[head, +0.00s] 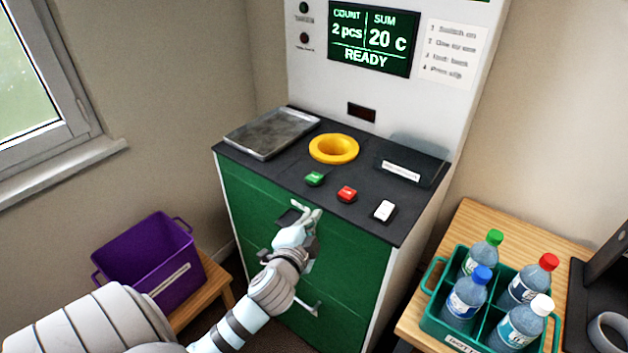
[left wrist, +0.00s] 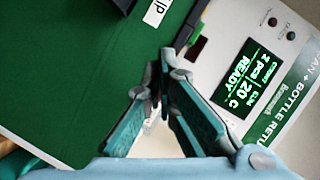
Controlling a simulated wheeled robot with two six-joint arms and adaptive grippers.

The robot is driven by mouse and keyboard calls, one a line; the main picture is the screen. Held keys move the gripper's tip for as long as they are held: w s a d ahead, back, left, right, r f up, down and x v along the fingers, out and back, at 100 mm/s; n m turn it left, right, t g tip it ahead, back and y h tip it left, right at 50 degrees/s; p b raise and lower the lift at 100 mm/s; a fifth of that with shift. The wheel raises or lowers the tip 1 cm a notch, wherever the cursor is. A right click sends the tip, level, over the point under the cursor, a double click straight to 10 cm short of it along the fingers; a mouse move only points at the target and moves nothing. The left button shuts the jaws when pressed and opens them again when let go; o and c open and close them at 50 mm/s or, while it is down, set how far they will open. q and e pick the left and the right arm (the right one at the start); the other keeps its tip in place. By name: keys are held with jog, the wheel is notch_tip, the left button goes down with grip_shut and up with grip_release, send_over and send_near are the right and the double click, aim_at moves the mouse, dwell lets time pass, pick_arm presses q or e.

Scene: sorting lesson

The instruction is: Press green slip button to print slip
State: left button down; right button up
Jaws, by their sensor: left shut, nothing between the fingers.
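The green button (head: 314,178) sits on the dark top of the machine, left of a red button (head: 347,193) and a white button (head: 384,210). The machine's screen (head: 371,38) reads 2 pcs, 20 c, READY. My left gripper (head: 309,212) is shut and empty, in front of the green cabinet front, just below the counter edge and apart from the green button in the head view. The left wrist view shows its closed fingertips (left wrist: 165,60) before the green panel and the tilted screen (left wrist: 241,77). My right gripper is not in view.
A yellow-rimmed hole (head: 334,148) and a metal tray (head: 271,133) are on the counter. A purple bin (head: 150,262) stands left. A green crate (head: 440,331) with several bottles stands on the wooden table (head: 497,222) at right.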

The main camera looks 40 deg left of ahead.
pick_arm(q)
jog(key=w+d+r+m+t+h, duration=0.1)
jog(key=w+d+r+m+h, duration=0.25)
jog(key=r+m+h, duration=0.55)
jog(key=w+d+r+m+t+h, duration=0.15)
jog(key=w+d+r+m, duration=0.35)
jog(key=m, duration=0.7)
jog(key=w+d+r+m+t+h, duration=0.1)
jog(key=w+r+m+h, duration=0.2)
jog(key=r+m+h, duration=0.65)
jog(key=a+f+m+g+y, duration=0.4)
jog(key=a+m+y, duration=0.1)
jog(key=a, duration=0.3)
jog(key=s+a+f+m+g+y, duration=0.1)
jog(key=a+f+m+g+y, duration=0.3)
jog(key=a, duration=0.4)
jog(key=shift+a+m+g+y, duration=0.3)
jog(key=shift+m+g+y, duration=0.45)
jog(key=shift+m+y, duration=0.15)
jog(key=shift+f, duration=0.15)
